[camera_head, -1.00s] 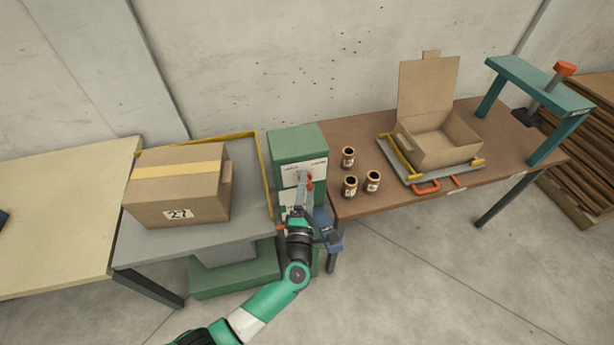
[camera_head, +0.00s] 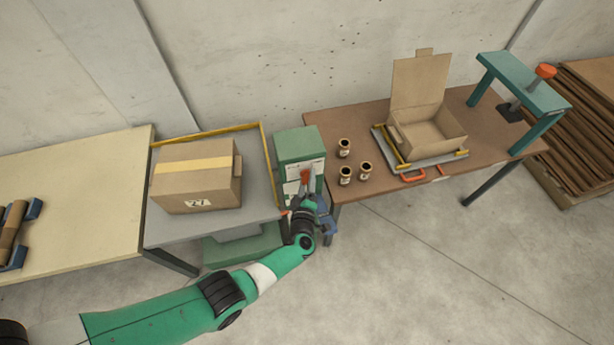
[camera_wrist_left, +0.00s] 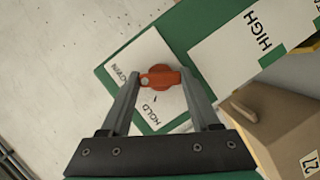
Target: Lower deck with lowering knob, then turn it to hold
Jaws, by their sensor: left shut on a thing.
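The orange-red lowering knob (camera_wrist_left: 162,76) sits on a white label plate on the front of the green cabinet (camera_head: 299,147). In the head view the knob (camera_head: 305,176) shows just above my left gripper (camera_head: 303,196). The grey deck (camera_head: 175,229) stands left of the cabinet, with a closed carton (camera_head: 197,182) on it. Which mark the knob points at is unclear. My right gripper is out of view.
A cream table (camera_head: 90,210) adjoins the deck's left. A yellow rail (camera_head: 267,160) edges the deck. A brown bench (camera_head: 350,122) on the right holds several jars, an open carton (camera_head: 430,130) and a teal press (camera_head: 520,80). A HIGH label (camera_wrist_left: 235,48) lies beside the knob plate.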

